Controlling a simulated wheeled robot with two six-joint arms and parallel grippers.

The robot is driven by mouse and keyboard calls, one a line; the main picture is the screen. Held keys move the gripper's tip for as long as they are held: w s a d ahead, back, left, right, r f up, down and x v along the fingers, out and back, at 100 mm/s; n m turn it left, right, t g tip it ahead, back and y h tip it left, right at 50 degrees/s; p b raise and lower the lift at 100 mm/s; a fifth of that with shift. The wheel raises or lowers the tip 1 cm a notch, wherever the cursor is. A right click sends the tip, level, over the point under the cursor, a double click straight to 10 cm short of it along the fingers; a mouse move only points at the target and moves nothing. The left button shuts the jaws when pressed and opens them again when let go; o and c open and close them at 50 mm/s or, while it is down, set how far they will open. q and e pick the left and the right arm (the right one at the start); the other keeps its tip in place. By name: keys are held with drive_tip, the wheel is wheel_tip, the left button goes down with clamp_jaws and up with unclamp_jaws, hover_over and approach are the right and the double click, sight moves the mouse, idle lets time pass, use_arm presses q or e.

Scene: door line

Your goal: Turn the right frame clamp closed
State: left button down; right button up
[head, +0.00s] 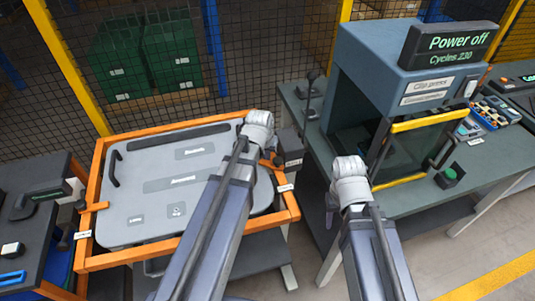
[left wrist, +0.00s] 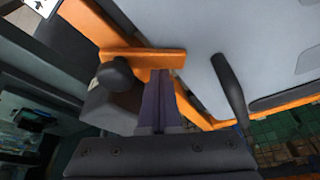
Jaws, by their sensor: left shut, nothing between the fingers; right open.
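The right frame clamp (head: 266,163) is an orange bar with a black knob at the right side of the orange frame (head: 290,203). In the left wrist view the clamp bar (left wrist: 148,58) points across the frame, its end at the grey panel's edge; its black knob (left wrist: 115,75) is beside it. My left gripper (left wrist: 160,76) is shut and empty, fingertips right at the bar; I cannot tell if they touch. In the head view my left arm hides those fingers. My right gripper (head: 331,203) is open, partly hidden, in front of the press bench.
The grey panel (head: 140,205) lies in the frame, with a left clamp (head: 95,207) opposite. A dark box (head: 290,147) stands close beside the right clamp. The clip press (head: 395,85) stands on the green bench (head: 415,200). Mesh fencing and green crates (head: 172,55) are behind.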

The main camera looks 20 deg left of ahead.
use_arm(q)
drive_tip(key=s+n+y, duration=0.1)
drive_tip(key=n, duration=0.2)
drive_tip(key=shift+s+a, duration=0.1)
drive_tip(key=shift+s, duration=0.7)
idle(0.5)
